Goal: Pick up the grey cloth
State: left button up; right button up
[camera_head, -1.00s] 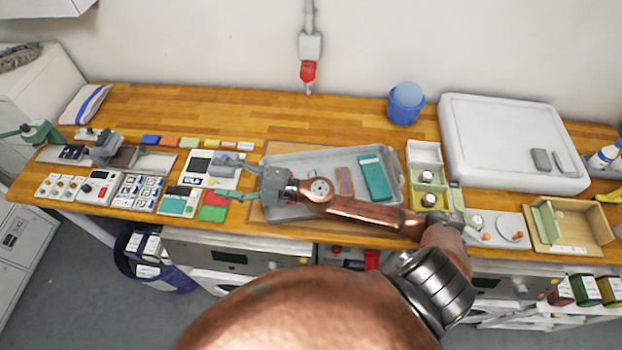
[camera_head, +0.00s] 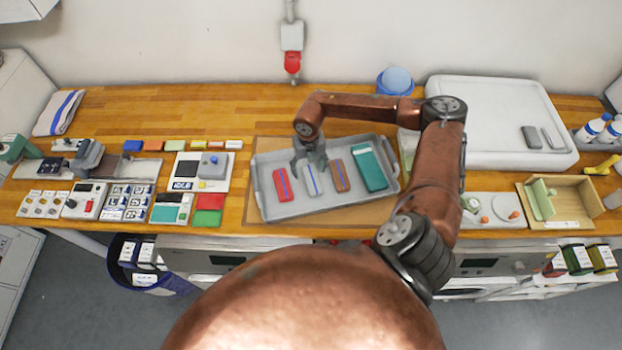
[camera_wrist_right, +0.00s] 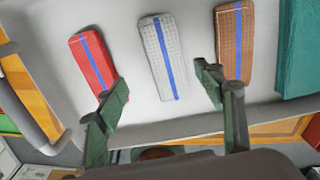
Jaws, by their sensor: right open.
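The grey cloth (camera_head: 313,181) is a flat, folded strip with a blue stripe. It lies in the grey tray (camera_head: 283,208), between a red cloth (camera_head: 282,185) and a brown cloth (camera_head: 340,175). My right gripper (camera_head: 311,165) is over the far end of the grey cloth. In the right wrist view the grey cloth (camera_wrist_right: 161,58) lies flat ahead of the right gripper (camera_wrist_right: 161,82). Its fingers are open and empty, one on each side of the cloth's line. The gap between fingers and cloth is hard to judge. My left gripper is not in view.
A teal folded item (camera_head: 369,167) lies at the tray's right end. The tray's raised rim surrounds the cloths. A blue tub (camera_head: 394,81) and a large white box lid (camera_head: 492,122) stand behind on the right. Several small devices and cards fill the bench's left side.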

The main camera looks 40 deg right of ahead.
aim_at(311, 178)
jog(key=f, duration=0.1)
jog(key=f+p, duration=0.1)
jog(key=f, duration=0.2)
jog(key=shift+s+d+f, duration=0.2)
jog(key=shift+d, duration=0.05)
jog(key=shift+f+p, duration=0.3)
jog(key=shift+f, duration=0.05)
jog(key=c, duration=1.3)
jog(key=shift+o, duration=0.2)
